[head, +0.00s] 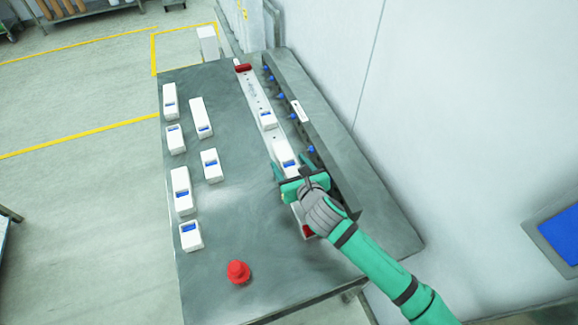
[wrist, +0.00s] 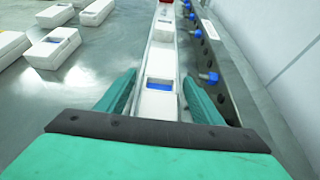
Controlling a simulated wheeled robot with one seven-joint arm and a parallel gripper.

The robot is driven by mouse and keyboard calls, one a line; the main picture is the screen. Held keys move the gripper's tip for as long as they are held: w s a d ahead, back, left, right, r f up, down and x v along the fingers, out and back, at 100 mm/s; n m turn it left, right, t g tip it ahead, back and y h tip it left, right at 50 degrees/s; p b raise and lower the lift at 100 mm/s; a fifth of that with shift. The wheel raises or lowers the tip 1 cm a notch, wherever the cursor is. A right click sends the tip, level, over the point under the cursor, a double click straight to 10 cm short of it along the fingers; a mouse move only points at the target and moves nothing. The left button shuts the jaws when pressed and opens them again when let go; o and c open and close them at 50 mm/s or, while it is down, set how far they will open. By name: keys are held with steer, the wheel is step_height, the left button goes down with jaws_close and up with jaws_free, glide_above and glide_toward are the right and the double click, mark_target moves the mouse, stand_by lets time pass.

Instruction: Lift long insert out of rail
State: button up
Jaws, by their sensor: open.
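A pale rail (head: 253,92) with red ends runs along the grey table, and it also shows in the wrist view (wrist: 161,58). A white insert with a blue window (head: 284,157) sits in the rail by my gripper; it shows in the wrist view (wrist: 160,100) too. Its near part is hidden behind my gripper body. My gripper (wrist: 160,98) is open, with one green finger on each side of this insert. I cannot tell whether the fingers touch it. Another white insert (head: 267,120) sits farther along the rail.
Several loose white inserts (head: 181,190) lie on the table (head: 228,225) left of the rail. A dark raised strip with blue knobs (head: 311,149) runs close along the rail's right side. A red knob (head: 238,271) stands near the front edge. A white wall rises at right.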

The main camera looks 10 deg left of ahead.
steer(key=shift+w+a+f, duration=0.1)
steer(key=shift+w+a, duration=0.1)
steer(key=shift+w, duration=0.1)
steer(key=shift+c, duration=0.2)
steer(key=c, duration=1.4)
